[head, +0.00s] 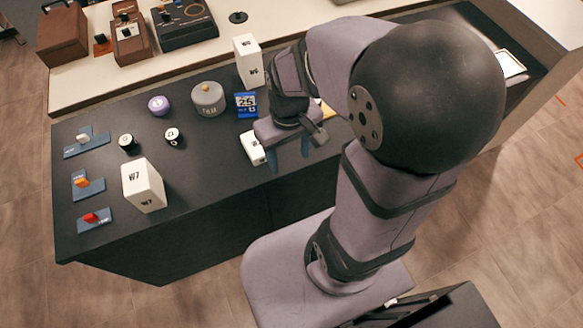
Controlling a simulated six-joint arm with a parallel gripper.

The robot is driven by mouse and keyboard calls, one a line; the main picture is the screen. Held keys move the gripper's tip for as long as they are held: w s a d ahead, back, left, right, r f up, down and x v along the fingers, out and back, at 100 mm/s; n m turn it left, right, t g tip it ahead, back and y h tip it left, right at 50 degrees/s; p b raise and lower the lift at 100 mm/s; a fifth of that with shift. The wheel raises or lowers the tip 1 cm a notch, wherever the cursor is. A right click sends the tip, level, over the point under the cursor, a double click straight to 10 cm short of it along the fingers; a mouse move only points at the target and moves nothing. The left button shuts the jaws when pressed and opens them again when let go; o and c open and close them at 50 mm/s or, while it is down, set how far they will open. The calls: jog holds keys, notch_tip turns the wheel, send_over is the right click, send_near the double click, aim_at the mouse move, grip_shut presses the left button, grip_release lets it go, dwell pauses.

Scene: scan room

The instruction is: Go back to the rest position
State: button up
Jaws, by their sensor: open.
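My gripper (289,158) hangs at the front edge of the dark counter (215,162), with its two blue-grey fingertips pointing down and apart. It is open, and I see nothing between the fingers. My arm covers the right part of the counter.
On the counter stand white W7 (143,186) and W6 (247,61) boxes, a blue 25 card (246,104), a grey round tin (208,99), a purple roll (159,105), two small dials (172,137) and switches on blue plates (88,185). Cases (183,22) sit behind.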

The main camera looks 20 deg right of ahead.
jog(key=s, duration=0.2)
jog(key=s+a+f+m, duration=0.1)
jog(key=shift+s, duration=0.15)
jog(key=shift+o, duration=0.4)
jog(key=t+b, duration=0.2)
jog(key=t, duration=0.3)
send_near(172, 133)
jog(key=shift+p+x, duration=1.5)
jog(key=shift+x, duration=2.6)
